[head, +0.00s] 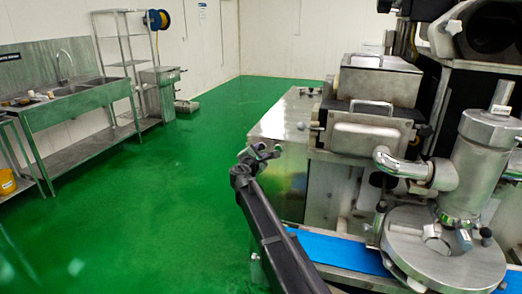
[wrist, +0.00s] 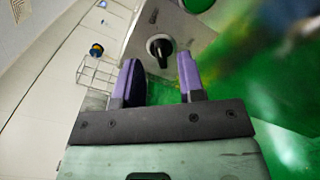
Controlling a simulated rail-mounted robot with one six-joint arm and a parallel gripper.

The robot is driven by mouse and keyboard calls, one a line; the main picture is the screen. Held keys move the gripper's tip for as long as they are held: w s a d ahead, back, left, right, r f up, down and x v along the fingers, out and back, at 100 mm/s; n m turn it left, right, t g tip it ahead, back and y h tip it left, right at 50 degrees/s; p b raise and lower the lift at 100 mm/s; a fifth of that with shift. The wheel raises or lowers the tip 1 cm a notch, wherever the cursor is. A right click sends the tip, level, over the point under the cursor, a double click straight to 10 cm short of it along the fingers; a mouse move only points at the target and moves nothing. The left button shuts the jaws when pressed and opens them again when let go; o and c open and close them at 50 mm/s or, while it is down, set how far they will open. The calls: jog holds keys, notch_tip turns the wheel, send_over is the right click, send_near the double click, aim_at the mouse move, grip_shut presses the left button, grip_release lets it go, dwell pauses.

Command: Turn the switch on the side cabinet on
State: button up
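The switch is a black rotary knob (wrist: 159,47) on a grey metal panel of the side cabinet (wrist: 190,40) in the wrist view. Its pointer is roughly upright in that picture. My gripper (wrist: 160,75) is open, with one purple-padded finger on each side below the knob in the picture. Nothing is between the fingers, and they appear apart from the knob. In the head view my gripper (head: 260,152) is beside the left side of the steel side cabinet (head: 288,115). The knob is hidden in the head view.
A blue conveyor belt (head: 340,250) and the steel machine (head: 445,240) stand right of my arm. A sink bench (head: 85,100) and a wire shelf (head: 125,65) line the left wall. The green floor (head: 165,200) between them is clear.

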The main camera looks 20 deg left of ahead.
aim_at(262, 148)
jog(key=w, duration=0.3)
grip_shut()
